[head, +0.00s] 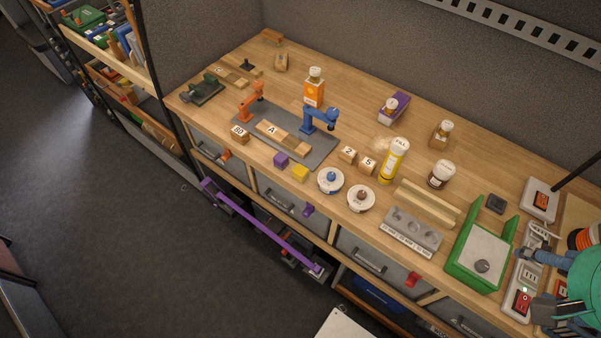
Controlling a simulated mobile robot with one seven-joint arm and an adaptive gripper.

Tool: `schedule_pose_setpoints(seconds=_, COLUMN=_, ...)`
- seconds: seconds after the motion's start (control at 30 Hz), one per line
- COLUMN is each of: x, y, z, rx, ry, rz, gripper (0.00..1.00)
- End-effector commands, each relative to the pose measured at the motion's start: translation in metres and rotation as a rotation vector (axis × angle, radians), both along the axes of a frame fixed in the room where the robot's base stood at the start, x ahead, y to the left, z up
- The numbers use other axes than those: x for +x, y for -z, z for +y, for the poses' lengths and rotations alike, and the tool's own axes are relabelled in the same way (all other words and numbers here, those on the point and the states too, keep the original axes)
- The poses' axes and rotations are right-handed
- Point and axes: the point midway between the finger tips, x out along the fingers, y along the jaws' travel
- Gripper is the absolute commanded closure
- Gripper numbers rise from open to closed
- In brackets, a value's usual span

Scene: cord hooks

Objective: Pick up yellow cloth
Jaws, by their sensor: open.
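I cannot make out a clear yellow cloth in the head view. A pale, yellowish, flat patch (381,143) lies on the bench behind the number blocks and left of the yellow bottle; I cannot tell whether it is cloth.
The wooden bench (350,75) is crowded along its front with blocks, round tins and a green tray (456,270). Blue and orange clamp-like pieces stand on a grey mat (309,158). A purple bar (255,222) juts out before the drawers. Teal and blue-grey parts crowd the right edge.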

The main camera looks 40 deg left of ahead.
Motion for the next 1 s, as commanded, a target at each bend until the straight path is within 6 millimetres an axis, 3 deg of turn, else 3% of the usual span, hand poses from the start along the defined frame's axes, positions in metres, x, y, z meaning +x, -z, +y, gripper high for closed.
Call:
schedule_pose_setpoints(seconds=0.27, x=0.021, y=-0.007, z=0.016, rx=-0.050, ry=-0.146, rz=0.026, gripper=0.42)
schedule_pose_setpoints(seconds=0.47, x=0.057, y=-0.015, z=0.050, rx=-0.142, ry=-0.419, rz=0.065, gripper=0.42)
schedule_pose_setpoints(seconds=0.77, x=0.117, y=-0.012, z=0.131, rx=-0.303, ry=-0.936, rz=0.113, gripper=0.42)
schedule_pose_setpoints(seconds=1.0, x=0.153, y=0.006, z=0.211, rx=-0.421, ry=-1.356, rz=0.131, gripper=0.42)
